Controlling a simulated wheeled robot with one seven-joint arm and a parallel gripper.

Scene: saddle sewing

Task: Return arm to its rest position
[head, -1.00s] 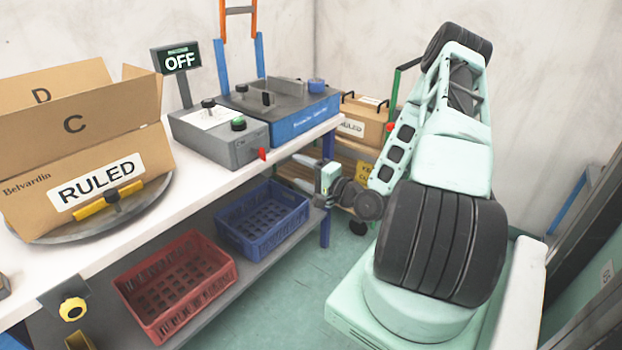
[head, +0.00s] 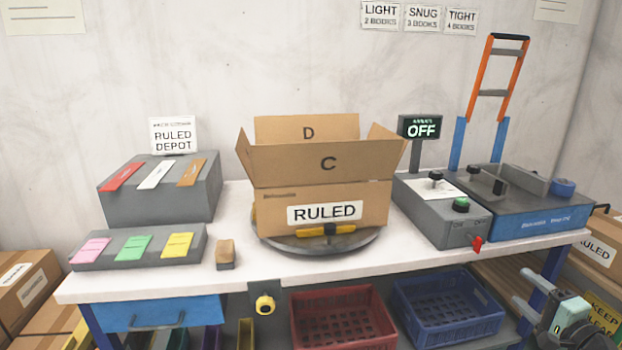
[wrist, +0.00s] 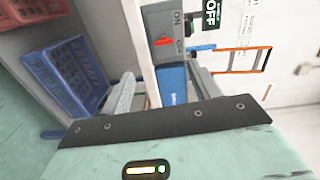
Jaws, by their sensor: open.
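My gripper (head: 520,286) is at the lower right of the head view, in front of the bench's right end and below its top. Its two grey fingers point left there, apart, with nothing seen between them. In the wrist view my gripper (wrist: 163,80) also shows spread, empty fingers, with the blue machine side (wrist: 172,82) behind the gap. Most of my arm is outside the head view.
The white bench (head: 240,205) carries a turntable (head: 345,243) with an open carton (head: 325,190) labelled RULED, and a control box (head: 440,215) whose sign (head: 420,127) reads OFF. Red (head: 343,315) and blue (head: 448,308) crates sit below. Cartons (head: 592,240) stand at the right.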

